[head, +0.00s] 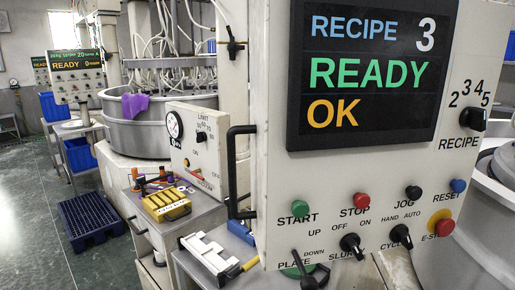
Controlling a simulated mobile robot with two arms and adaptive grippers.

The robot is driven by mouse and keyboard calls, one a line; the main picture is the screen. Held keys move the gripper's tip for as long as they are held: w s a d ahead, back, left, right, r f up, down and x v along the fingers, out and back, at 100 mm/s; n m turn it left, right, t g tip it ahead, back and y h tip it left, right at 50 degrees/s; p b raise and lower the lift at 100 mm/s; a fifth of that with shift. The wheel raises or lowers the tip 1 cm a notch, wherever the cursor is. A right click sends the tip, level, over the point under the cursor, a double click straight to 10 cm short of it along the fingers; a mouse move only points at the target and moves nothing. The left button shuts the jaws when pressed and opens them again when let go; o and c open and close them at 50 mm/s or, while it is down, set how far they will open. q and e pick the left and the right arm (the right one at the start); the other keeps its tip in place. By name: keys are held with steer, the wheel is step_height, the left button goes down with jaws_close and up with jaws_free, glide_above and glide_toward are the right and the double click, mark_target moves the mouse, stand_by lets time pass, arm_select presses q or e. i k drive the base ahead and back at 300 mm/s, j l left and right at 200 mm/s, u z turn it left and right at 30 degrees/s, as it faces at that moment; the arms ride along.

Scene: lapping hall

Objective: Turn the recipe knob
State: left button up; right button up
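The recipe knob (472,119) is a black knob on the right side of the pale control panel (270,110) in the head view. The numbers 2, 3, 4 and 5 arc above it and the word RECIPE is printed below it. Which number its pointer faces is hard to tell. The panel's dark screen (365,75) reads RECIPE 3, READY and OK. Neither of my grippers shows in this view, and nothing is seen touching the knob.
Below the screen are a green START button (300,208), a red STOP button (362,201), black switches, a blue RESET button (458,186) and a red E-STOP (444,227). A black handle (233,170) stands out at the panel's left. Beyond are a gauge box (193,150) and blue crates.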

mark_target(475, 118)
steer(key=z, duration=1.75)
steer(key=i+l+z, duration=0.1)
steer(key=z, duration=0.3)
steer(key=i+l+z, duration=0.1)
steer(key=z, duration=0.35)
steer(key=i+z, duration=0.15)
steer(key=z, duration=0.25)
steer(key=i+z, duration=0.1)
steer(key=z, duration=0.35)
steer(key=i, duration=0.2)
steer(key=z, duration=0.05)
